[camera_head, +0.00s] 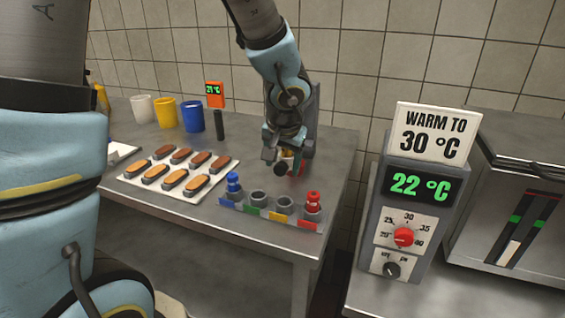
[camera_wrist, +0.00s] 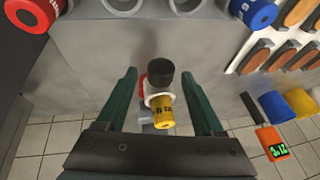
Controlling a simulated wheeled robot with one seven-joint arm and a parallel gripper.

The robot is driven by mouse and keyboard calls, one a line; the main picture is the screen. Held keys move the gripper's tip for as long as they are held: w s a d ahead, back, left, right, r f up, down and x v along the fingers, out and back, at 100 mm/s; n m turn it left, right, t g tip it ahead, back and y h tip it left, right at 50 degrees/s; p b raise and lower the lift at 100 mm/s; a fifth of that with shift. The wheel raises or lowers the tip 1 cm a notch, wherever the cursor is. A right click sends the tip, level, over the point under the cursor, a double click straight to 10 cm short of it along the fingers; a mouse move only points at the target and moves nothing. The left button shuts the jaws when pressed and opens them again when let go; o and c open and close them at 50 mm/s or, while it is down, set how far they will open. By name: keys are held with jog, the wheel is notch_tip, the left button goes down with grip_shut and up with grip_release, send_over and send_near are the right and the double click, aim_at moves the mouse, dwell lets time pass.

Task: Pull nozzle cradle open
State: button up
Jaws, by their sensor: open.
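My gripper (camera_head: 288,165) is over the back right of the steel table, in front of a grey upright post (camera_head: 312,103). In the wrist view my gripper (camera_wrist: 160,76) has its two green fingers spread apart. Between them is a fitting with a black cylindrical end (camera_wrist: 160,72), a white ring (camera_wrist: 154,99) and a yellow nozzle (camera_wrist: 163,111). A red part (camera_wrist: 142,88) shows at the ring's left side. I take the ring and red part as the cradle, but cannot tell whether it is open. Neither finger visibly touches the fitting. In the head view my gripper mostly hides it.
A front row holds a blue nozzle (camera_head: 234,184), two empty grey holders (camera_head: 259,198) and a red nozzle (camera_head: 313,204). A tray (camera_head: 217,172) of biscuits, several cups (camera_head: 192,117) and an orange thermometer (camera_head: 215,93) stand left. A warmer (camera_head: 407,222) reading 22 °C stands right.

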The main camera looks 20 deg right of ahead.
jog(key=p+v, duration=0.1)
jog(key=v, duration=0.9)
jog(key=shift+s+r+p, duration=0.15)
jog(key=shift+r+p, duration=0.2)
jog(key=shift+r, duration=0.05)
jog(key=shift+a, duration=0.1)
jog(key=w+a+f+n+g, duration=0.1)
jog(key=a+f+n, duration=0.1)
jog(key=a, duration=0.7)
jog(key=a+f+n+g+y, duration=0.1)
jog(key=a+f+n, duration=0.2)
jog(key=a, duration=0.6)
jog(key=w+a+f+n+g, duration=0.1)
jog(key=a+f+n, duration=0.1)
jog(key=a, duration=0.7)
jog(key=shift+w+f+n, duration=0.3)
jog(key=shift+f+n, duration=0.1)
jog(key=shift+f, duration=0.45)
